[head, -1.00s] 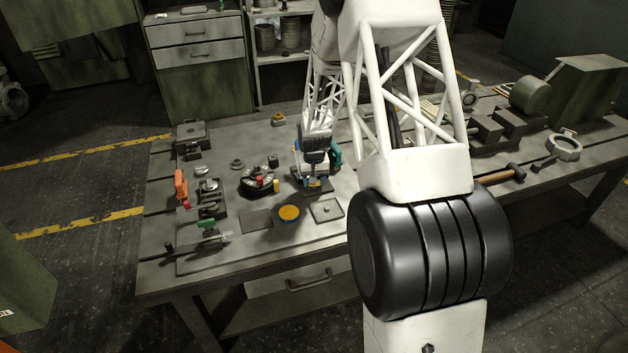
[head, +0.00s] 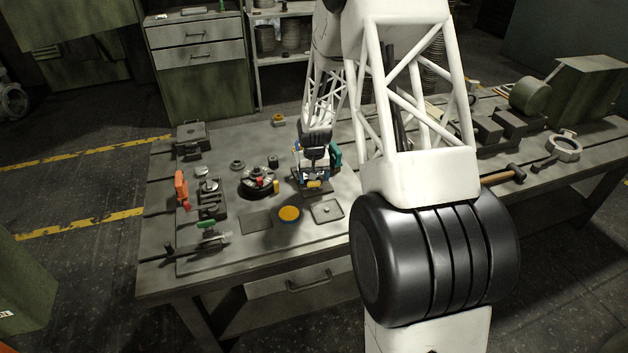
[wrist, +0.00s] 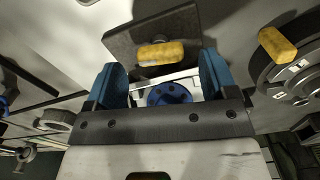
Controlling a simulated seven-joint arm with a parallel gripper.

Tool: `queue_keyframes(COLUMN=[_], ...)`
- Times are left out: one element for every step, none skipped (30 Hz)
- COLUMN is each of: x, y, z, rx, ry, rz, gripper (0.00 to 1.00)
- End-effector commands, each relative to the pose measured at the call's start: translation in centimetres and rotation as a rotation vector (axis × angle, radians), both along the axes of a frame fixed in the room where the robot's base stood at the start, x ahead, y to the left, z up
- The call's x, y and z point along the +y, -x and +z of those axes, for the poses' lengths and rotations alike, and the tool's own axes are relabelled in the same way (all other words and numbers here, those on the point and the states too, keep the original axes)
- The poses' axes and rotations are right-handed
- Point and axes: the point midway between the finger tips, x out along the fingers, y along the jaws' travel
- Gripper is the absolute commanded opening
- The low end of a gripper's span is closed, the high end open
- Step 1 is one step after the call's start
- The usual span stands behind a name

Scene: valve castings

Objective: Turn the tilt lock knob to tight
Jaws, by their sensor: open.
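A yellow bar-shaped knob (wrist: 160,52) stands on a dark plate (wrist: 125,42) just beyond my fingers in the wrist view. In the head view, this yellow knob (head: 314,185) is at the front of a small fixture with a teal handle (head: 335,155). A second yellow knob (wrist: 277,42) sits on the rim of a round dark device with white labels at the right of the wrist view. No readable marking shows which one is the tilt lock. My gripper (wrist: 160,64) is open, its blue fingers apart with nothing gripped. A blue round part (wrist: 172,94) shows between them, farther down.
The round device (head: 258,180) stands left of the fixture in the head view. A yellow-topped disc (head: 289,213) and a square tray (head: 327,210) lie in front. An orange-handled clamp (head: 181,188) is at the left.

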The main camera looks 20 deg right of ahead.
Motion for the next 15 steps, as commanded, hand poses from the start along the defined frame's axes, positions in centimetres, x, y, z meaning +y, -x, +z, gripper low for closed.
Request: queue_keyframes(x=[0.0, 0.0, 0.0, 0.0, 0.0, 0.0, 0.0, 0.0, 0.0, 0.0, 0.0, 0.0, 0.0, 0.0, 0.0], y=[0.0, 0.0, 0.0, 0.0, 0.0, -0.1, 0.0, 0.0, 0.0, 0.0, 0.0, 0.0, 0.0, 0.0, 0.0], z=[0.7, 1.0, 1.4, 1.8, 2.2, 2.7, 3.0, 3.4, 3.8, 4.1, 4.3, 4.7, 4.9, 5.2, 5.4], rx=[-0.002, -0.002, -0.001, -0.001, -0.002, -0.003, -0.003, -0.002, -0.001, -0.001, -0.002, -0.002, -0.002, -0.001, -0.001], ry=[0.000, 0.000, 0.000, 0.000, 0.000, 0.001, 0.001, 0.000, 0.000, 0.000, 0.000, 0.000, 0.000, 0.000, 0.000], rz=[0.000, 0.000, 0.000, 0.000, 0.000, 0.000, 0.000, 0.000, 0.000, 0.000, 0.000, 0.000, 0.000, 0.000, 0.000], gripper=[0.79, 0.79, 0.79, 0.79, 0.79, 0.79, 0.79, 0.79, 0.79, 0.79, 0.79, 0.79, 0.79, 0.79, 0.79])
